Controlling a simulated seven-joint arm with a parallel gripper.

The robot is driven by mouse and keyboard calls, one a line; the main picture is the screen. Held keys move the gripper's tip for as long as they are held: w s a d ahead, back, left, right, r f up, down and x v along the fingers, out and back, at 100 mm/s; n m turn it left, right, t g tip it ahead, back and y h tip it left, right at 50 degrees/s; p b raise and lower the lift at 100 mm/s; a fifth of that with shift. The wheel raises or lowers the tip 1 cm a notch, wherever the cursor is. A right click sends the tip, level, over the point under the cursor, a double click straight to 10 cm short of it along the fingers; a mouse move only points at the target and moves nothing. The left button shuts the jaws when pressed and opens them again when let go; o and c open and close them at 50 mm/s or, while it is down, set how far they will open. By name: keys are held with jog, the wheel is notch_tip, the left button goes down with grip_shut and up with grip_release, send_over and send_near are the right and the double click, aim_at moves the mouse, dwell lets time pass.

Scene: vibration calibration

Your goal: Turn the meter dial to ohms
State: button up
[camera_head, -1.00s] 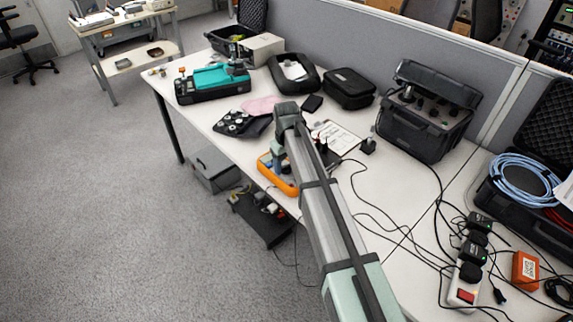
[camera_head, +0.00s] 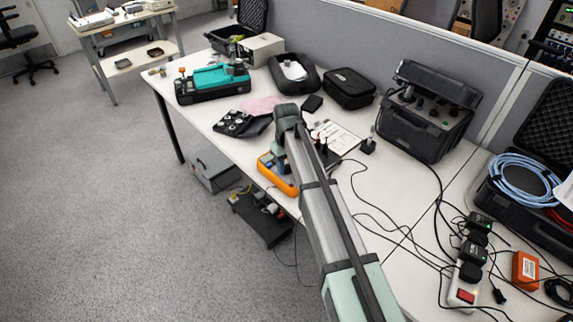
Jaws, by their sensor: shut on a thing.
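The orange-edged meter (camera_head: 283,184) lies near the front edge of the white bench. My arm reaches over it from the lower right and covers most of its face. My gripper (camera_head: 274,157) points down at the meter, largely hidden by my arm. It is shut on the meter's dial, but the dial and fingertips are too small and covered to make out. The dial's setting cannot be read.
Left of my arm are a black tray of round parts (camera_head: 233,122) and a pink cloth (camera_head: 262,105). A clipboard sheet (camera_head: 337,134) lies to the right, near a large black case (camera_head: 425,122). Cables and a power strip (camera_head: 466,285) occupy the right bench.

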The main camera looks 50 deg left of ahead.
aim_at(286, 167)
jog(key=shift+m, duration=0.4)
jog(key=m, duration=0.2)
jog(key=shift+m, duration=2.4)
jog(key=shift+s+a, duration=0.1)
jog(key=o, duration=1)
jog(key=shift+o, duration=0.2)
jog(key=shift+r, duration=0.15)
notch_tip(286, 167, up, 14)
jog(key=shift+f, duration=0.2)
